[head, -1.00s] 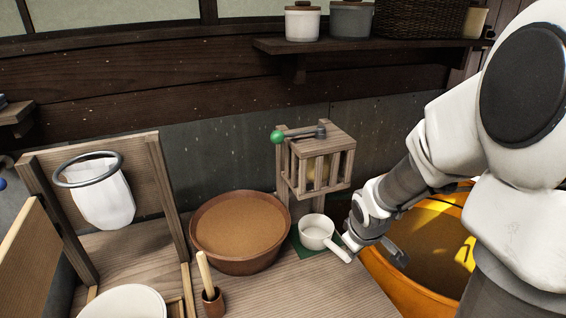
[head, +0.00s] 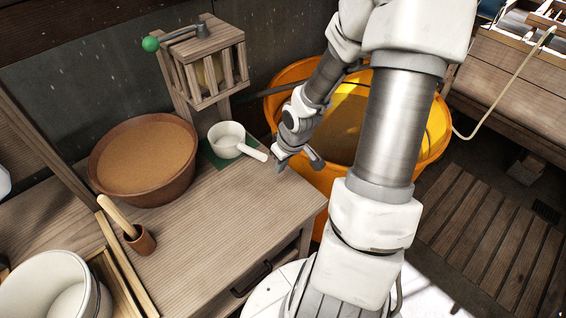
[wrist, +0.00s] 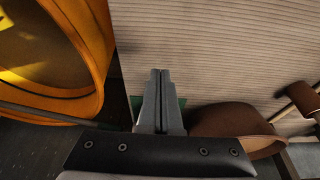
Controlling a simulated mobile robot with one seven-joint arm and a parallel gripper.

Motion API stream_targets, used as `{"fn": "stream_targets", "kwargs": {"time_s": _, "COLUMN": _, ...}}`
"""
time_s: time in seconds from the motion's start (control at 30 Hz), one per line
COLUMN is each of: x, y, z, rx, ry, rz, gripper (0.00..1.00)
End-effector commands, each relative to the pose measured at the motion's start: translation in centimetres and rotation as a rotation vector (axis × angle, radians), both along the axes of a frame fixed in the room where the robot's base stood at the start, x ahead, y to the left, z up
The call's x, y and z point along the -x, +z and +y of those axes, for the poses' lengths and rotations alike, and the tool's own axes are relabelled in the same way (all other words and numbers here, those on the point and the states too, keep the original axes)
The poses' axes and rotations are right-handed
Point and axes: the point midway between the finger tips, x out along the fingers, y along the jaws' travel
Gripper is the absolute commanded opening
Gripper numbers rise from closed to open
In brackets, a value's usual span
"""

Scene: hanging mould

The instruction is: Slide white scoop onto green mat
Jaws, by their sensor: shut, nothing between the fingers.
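The white scoop (head: 226,140) is upright on the counter, with its cup over the green mat (head: 210,155). Its handle points right, past the mat, toward my gripper. Mat shows mainly left of and below the cup. My gripper (head: 279,166) is shut and empty, low by the handle's end at the counter's right side; I cannot tell whether it touches the handle. In the wrist view the shut fingers (wrist: 160,75) point over the counter, with slivers of the green mat (wrist: 181,102) beside them. The scoop cannot be made out there.
A brown bowl (head: 145,165) stands left of the mat, and a wooden cage (head: 205,65) with a green-knobbed crank is behind. An orange tub (head: 435,125) is beyond the counter's right edge. The front counter is clear.

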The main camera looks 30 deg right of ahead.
Motion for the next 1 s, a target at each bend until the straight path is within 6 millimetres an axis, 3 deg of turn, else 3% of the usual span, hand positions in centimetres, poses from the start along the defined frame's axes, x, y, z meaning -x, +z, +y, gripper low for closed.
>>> {"fn": "stream_targets", "kwargs": {"time_s": 0.03, "x": -0.3, "y": -1.5, "z": 0.2, "rx": -0.002, "ry": 0.004, "rz": 0.002, "gripper": 0.0}}
{"fn": "stream_targets", "kwargs": {"time_s": 0.17, "x": -1.0, "y": -3.6, "z": 0.3, "rx": -0.001, "ry": 0.003, "rz": 0.002, "gripper": 0.0}}
{"fn": "stream_targets", "kwargs": {"time_s": 0.43, "x": -4.4, "y": -3.2, "z": 0.7, "rx": 0.001, "ry": 0.001, "rz": -0.002, "gripper": 0.0}}
{"fn": "stream_targets", "kwargs": {"time_s": 1.0, "x": -5.6, "y": -3.2, "z": 1.0, "rx": 0.0, "ry": 0.001, "rz": -0.001, "gripper": 0.0}}
